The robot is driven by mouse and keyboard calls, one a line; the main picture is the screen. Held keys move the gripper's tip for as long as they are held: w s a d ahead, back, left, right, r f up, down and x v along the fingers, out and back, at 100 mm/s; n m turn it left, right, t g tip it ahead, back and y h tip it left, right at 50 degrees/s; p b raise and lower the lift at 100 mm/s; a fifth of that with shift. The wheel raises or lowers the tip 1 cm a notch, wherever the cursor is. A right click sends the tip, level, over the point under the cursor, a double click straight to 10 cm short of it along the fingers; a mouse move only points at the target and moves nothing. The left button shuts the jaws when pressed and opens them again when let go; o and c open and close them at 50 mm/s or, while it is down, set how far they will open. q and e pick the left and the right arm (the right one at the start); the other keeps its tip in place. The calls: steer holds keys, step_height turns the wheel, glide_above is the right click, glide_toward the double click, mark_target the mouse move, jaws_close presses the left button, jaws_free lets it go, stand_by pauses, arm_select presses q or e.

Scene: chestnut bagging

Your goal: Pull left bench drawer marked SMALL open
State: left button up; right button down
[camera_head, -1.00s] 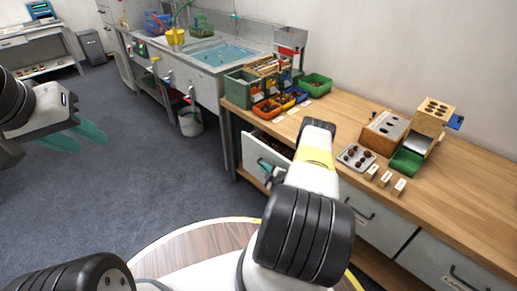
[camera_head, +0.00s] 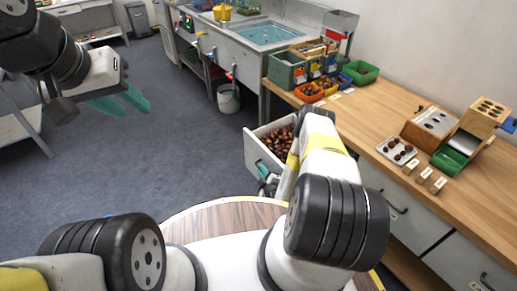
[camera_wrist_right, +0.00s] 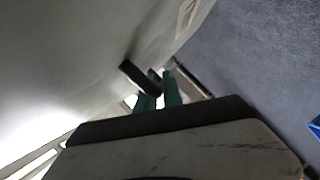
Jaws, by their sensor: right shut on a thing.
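The left bench drawer (camera_head: 256,152) is pulled out from under the bench and holds a heap of brown chestnuts (camera_head: 281,143). My right gripper (camera_head: 266,180) is at the drawer's front, partly hidden behind my right arm. In the right wrist view its green fingers (camera_wrist_right: 159,92) are closed around the dark drawer handle (camera_wrist_right: 138,77). The SMALL mark cannot be read from here. My left gripper (camera_head: 122,102) is empty and open, with its green fingertips apart, over the floor at the left.
The wooden bench top (camera_head: 375,115) carries green, orange and blue bins, a tray of chestnuts (camera_head: 396,151), small labelled blocks and a wooden device. Two other drawers (camera_head: 384,204) are shut. A sink (camera_head: 264,35) and white bucket (camera_head: 228,98) stand beyond. Floor left of the drawer is clear.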

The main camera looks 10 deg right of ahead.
stand_by(0.3)
steer(key=c, duration=1.8)
jaws_free()
steer(key=shift+o, duration=0.2)
steer(key=v, duration=0.8)
